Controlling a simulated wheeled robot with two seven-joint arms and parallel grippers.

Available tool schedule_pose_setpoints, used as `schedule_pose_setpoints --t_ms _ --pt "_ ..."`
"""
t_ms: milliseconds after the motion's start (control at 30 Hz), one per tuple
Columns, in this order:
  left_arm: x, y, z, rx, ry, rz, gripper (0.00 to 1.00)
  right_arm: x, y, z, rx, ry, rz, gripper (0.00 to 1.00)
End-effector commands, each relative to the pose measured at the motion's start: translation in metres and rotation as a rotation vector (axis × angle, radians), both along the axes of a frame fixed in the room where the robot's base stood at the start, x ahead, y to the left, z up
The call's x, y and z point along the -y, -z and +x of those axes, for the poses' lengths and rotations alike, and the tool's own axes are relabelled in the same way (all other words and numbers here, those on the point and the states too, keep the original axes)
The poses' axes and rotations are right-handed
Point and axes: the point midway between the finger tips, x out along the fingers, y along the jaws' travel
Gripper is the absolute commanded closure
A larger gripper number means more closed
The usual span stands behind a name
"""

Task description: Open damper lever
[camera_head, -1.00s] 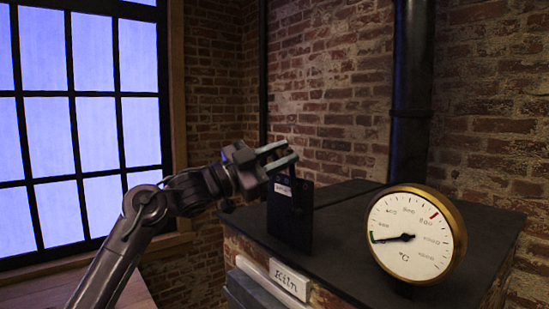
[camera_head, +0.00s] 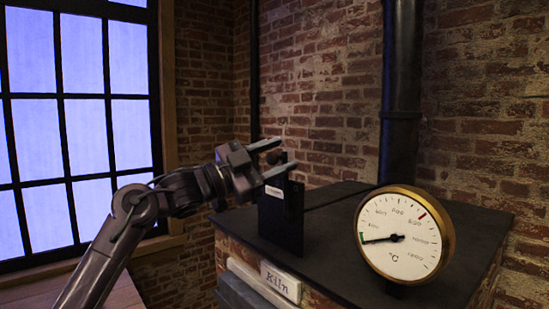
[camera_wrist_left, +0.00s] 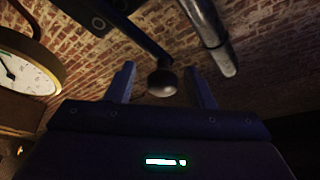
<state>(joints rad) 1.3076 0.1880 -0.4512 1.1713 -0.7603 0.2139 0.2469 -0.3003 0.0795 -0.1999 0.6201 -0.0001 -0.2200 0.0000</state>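The damper lever ends in a round dark knob (camera_wrist_left: 162,80), with its dark rod (camera_wrist_left: 140,35) running up and left in the left wrist view. In the head view the knob (camera_head: 276,157) shows dimly between the fingers, beside the black upright damper plate (camera_head: 282,218) with a small white label. My left gripper (camera_head: 288,153) is open, level with the top of the plate. In the wrist view its two fingers (camera_wrist_left: 163,86) stand on either side of the knob, with gaps showing on both sides. My right gripper is not in view.
A brass-rimmed dial gauge (camera_head: 404,238) stands on the dark kiln top (camera_head: 340,220), right of the plate. A white "Kiln" sign (camera_head: 281,281) is on the front. A black pipe (camera_head: 401,90) rises behind. A brick wall and a window (camera_head: 75,110) close off the back and left.

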Motion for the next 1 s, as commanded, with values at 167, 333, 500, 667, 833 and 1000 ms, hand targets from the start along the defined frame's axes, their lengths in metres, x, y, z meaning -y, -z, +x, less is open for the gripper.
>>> schedule_pose_setpoints --t_ms 167,333,500,667,833,1000 --pt "0.000 0.000 0.000 -0.001 -0.001 0.000 0.52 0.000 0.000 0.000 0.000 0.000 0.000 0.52" --pt "-0.010 0.006 -0.003 -0.001 -0.002 -0.002 0.52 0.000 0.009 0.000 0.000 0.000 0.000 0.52" --pt "-0.037 0.017 -0.013 0.000 -0.004 -0.001 0.52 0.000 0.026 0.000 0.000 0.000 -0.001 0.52" --pt "-0.058 0.022 -0.022 0.001 -0.002 0.000 0.52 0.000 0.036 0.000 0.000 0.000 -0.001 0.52" --pt "-0.069 0.023 -0.026 0.000 0.000 0.000 0.52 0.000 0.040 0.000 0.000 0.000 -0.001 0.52" --pt "-0.070 0.022 -0.027 -0.001 0.000 0.000 0.52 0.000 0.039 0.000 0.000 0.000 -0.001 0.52"
